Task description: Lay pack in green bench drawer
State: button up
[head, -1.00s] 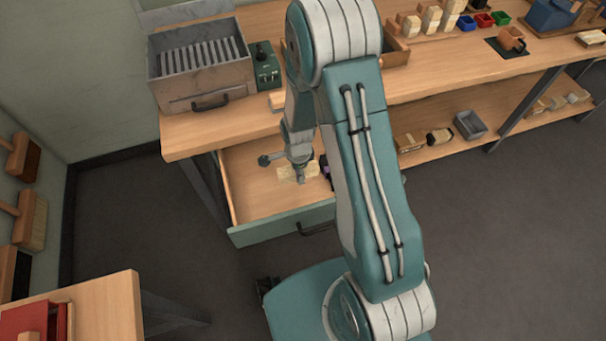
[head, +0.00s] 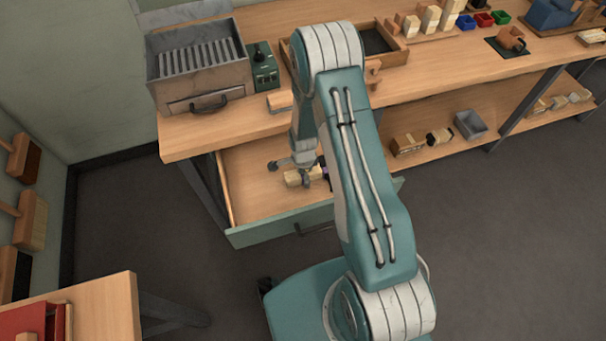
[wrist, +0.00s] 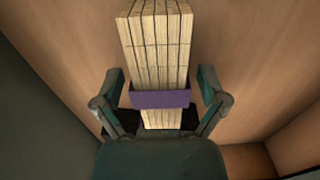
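The pack is a bundle of pale straw-coloured strips with a purple band (wrist: 160,98) around it. In the wrist view the pack (wrist: 157,45) runs up from between the fingers of my gripper (wrist: 160,82). The fingers stand apart on either side, with a gap to the pack on both sides. In the head view the pale pack (head: 294,179) shows at my gripper, inside the pulled-out green-fronted bench drawer (head: 262,204). My arm hides part of the drawer and pack. Whether the pack rests on the drawer floor I cannot tell.
The workbench (head: 190,140) carries a grey slotted box (head: 205,80) and a green control box (head: 264,72) above the drawer. A lower shelf (head: 470,150) holds several brushes and a grey bin (head: 470,124). The drawer's left part is bare.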

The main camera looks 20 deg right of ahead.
jog(key=shift+a, duration=0.25)
notch_tip(320, 180, up, 12)
jog(key=r, duration=0.1)
notch_tip(320, 180, up, 10)
jog(key=n+t, duration=0.1)
jog(key=n, duration=0.3)
send_over(302, 176)
jog(key=s+r+n+t, duration=0.2)
jog(key=s+r+n, duration=0.3)
jog(key=r, duration=0.7)
jog(key=s+a+r+n+t, duration=0.1)
jog(key=s+r+n+t, duration=0.1)
jog(key=s+r+n, duration=0.7)
jog(key=s+r, duration=0.1)
jog(key=s, duration=0.4)
jog(key=shift+s+a+t, duration=0.25)
jog(key=shift+s+t, duration=0.05)
jog(key=shift+s, duration=0.1)
